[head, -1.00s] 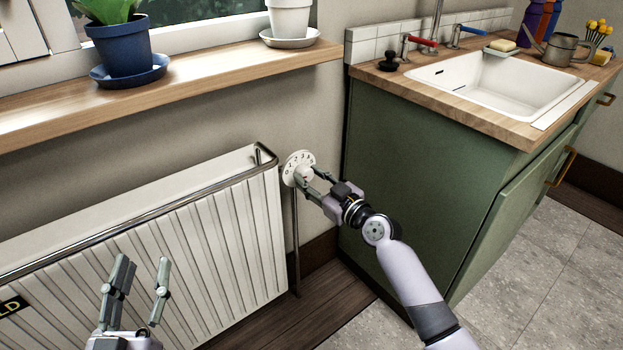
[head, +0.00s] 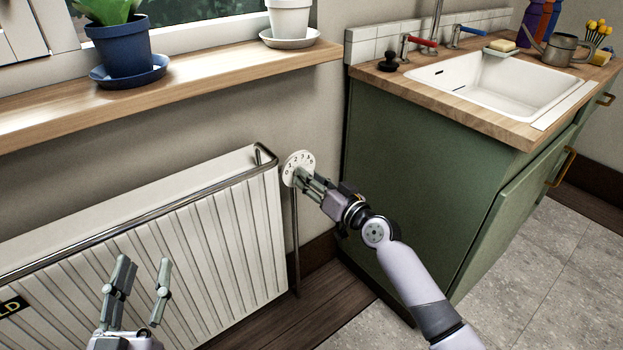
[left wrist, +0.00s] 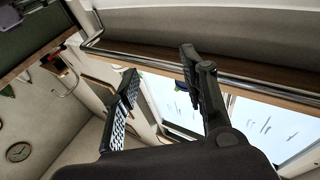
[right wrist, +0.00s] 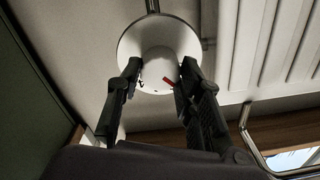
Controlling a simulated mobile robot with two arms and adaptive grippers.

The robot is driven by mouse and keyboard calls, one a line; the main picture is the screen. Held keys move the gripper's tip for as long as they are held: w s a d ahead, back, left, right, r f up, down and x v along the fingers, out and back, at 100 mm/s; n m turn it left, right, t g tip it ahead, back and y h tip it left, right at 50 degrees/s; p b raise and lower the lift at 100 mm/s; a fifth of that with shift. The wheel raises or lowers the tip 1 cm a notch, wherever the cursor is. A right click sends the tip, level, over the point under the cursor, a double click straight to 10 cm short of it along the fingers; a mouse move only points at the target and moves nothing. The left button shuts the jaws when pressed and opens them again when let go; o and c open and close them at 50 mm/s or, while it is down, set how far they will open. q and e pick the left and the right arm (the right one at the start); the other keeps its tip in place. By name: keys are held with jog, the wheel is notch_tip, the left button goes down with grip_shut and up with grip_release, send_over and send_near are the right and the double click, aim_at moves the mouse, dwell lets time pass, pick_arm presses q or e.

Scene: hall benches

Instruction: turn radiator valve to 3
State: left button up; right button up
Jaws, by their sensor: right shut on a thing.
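The radiator valve has a round white dial (head: 297,161) with black numbers, at the right end of the white radiator (head: 225,235). My right gripper (head: 303,178) is shut on the valve's white knob (right wrist: 158,65). In the right wrist view a finger stands on each side of the knob, and a short red mark (right wrist: 169,81) shows near the right finger. The fingers hide most of the knob in the head view, so I cannot read which number the mark faces. My left gripper (head: 140,275) is open and empty in front of the radiator.
A metal rail (head: 150,213) runs along the radiator's top front edge. A wooden sill (head: 200,75) with a blue pot (head: 122,50) and a white pot (head: 289,18) is above. A green sink cabinet (head: 420,180) stands close at the right.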

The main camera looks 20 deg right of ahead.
pick_arm(q)
notch_tip(320, 180, down, 9)
jog(key=a+g+y+p, duration=0.1)
jog(key=g+p, duration=0.1)
jog(key=g, duration=0.3)
jog(key=shift+s+a+y, duration=0.3)
jog(key=shift+s+y, duration=0.1)
pick_arm(e)
jog(key=shift+m, duration=5.8)
pick_arm(q)
jog(key=shift+r, duration=0.1)
pick_arm(e)
jog(key=o, duration=1.2)
jog(key=shift+f, duration=0.1)
jog(key=shift+c, duration=0.2)
jog(key=v, duration=1.2)
